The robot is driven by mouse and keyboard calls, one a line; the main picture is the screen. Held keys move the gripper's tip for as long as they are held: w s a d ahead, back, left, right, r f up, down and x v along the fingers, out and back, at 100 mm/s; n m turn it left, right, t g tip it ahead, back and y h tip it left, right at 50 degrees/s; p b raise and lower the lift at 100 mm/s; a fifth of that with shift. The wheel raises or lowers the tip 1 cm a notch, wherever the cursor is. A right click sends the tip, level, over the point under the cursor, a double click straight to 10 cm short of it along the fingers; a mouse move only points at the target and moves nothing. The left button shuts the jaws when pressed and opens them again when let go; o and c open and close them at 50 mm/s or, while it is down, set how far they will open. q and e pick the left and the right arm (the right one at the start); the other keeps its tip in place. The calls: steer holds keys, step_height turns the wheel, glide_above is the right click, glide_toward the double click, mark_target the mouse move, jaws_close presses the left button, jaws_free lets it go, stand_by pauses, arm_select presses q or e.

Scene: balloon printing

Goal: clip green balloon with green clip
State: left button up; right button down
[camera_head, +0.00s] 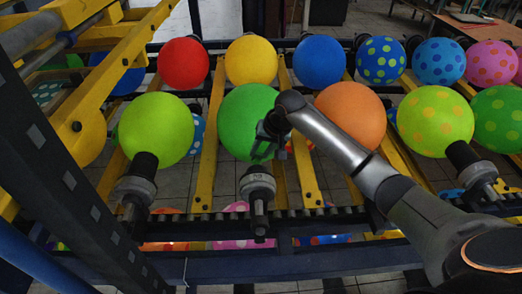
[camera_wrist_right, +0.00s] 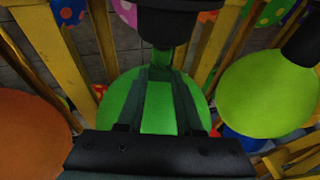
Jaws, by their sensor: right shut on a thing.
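The green balloon (camera_head: 241,108) sits in the middle of the front row, its neck end toward a dark nozzle with a grey collar (camera_head: 257,184). It also fills the middle of the right wrist view (camera_wrist_right: 162,108). My right gripper (camera_head: 266,146) is in front of the balloon's right side. In the right wrist view its fingers (camera_wrist_right: 163,70) close in at the balloon's neck, just below the dark nozzle (camera_wrist_right: 163,22). A small green piece, apparently the green clip (camera_wrist_right: 162,60), is between the fingertips; it is hard to tell from the green neck. My left gripper is out of view.
A lime balloon (camera_head: 156,128) is to the left and an orange balloon (camera_head: 351,112) to the right, behind my right arm. More nozzles stand along the dark front rail (camera_head: 320,262). Yellow bars (camera_head: 209,140) run between the balloons. Another balloon row is behind.

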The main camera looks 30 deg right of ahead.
steer(key=shift+w+f, duration=0.1)
steer(key=shift+f, duration=0.2)
stand_by(0.6)
steer(key=shift+c, duration=2.4)
jaws_free()
steer(key=w+v, duration=0.1)
steer(key=v, duration=0.8)
steer(key=shift+d+r, duration=0.2)
steer(key=shift+d, duration=0.05)
steer(key=shift+w, duration=0.1)
